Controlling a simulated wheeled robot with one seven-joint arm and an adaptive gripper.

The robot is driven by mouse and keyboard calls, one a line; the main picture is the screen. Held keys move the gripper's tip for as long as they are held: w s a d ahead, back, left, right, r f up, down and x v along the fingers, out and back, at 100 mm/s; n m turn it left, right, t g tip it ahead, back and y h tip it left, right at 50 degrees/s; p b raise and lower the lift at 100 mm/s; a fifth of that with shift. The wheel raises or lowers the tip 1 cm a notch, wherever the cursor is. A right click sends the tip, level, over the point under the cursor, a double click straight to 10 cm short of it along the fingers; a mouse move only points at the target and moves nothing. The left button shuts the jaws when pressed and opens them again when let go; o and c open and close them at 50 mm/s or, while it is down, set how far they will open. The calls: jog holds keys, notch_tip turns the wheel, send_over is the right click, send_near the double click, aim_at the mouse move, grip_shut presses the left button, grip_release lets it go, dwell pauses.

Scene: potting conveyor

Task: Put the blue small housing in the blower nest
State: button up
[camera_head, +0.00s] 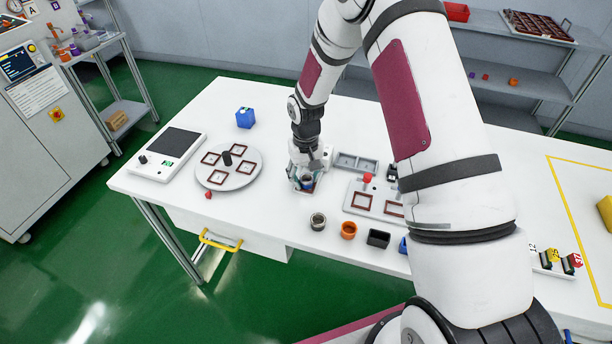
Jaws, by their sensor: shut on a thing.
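My gripper (306,179) points down near the middle of the white table and is shut on a small blue housing (307,184). The fingers hide part of the housing. Just under it a small nest with a brown-red rim (304,189) shows, apparently the blower nest, partly covered by the gripper. I cannot tell whether the housing rests in the nest or hangs just above it. Another blue part (404,245) shows at the edge of my arm, mostly hidden.
A grey round table (215,178) with several brown-red frames stands to the left. A row holds a grey ring (318,221), an orange cup (348,230) and a black box (378,239). A plate with frames (357,201) lies right. A blue cube (245,118) stands behind.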

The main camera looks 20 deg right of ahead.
jog(key=o, duration=1.5)
jog(key=shift+d+f, duration=0.1)
jog(key=shift+f, duration=0.6)
jog(key=shift+r, duration=0.1)
jog(key=shift+r, duration=0.15)
jog(key=s+r+t, duration=0.1)
jog(key=s+r, duration=0.2)
jog(key=r, duration=0.7)
jog(key=s+r+t, duration=0.1)
jog(key=s+r, duration=0.3)
jog(key=r, duration=0.7)
jog(key=s+r, duration=0.3)
jog(key=r, duration=0.7)
jog(key=s+r+t, duration=0.1)
jog(key=s+r, duration=0.1)
jog(key=s, duration=0.4)
jog(key=s+r+t, duration=0.1)
jog(key=s+r, duration=0.2)
jog(key=s, duration=0.4)
jog(key=s+r+t, duration=0.1)
jog(key=s+r, duration=0.1)
jog(key=s, duration=0.4)
jog(key=shift+s+r+t, duration=0.2)
jog(key=shift+r+t, duration=0.1)
jog(key=shift+r, duration=0.1)
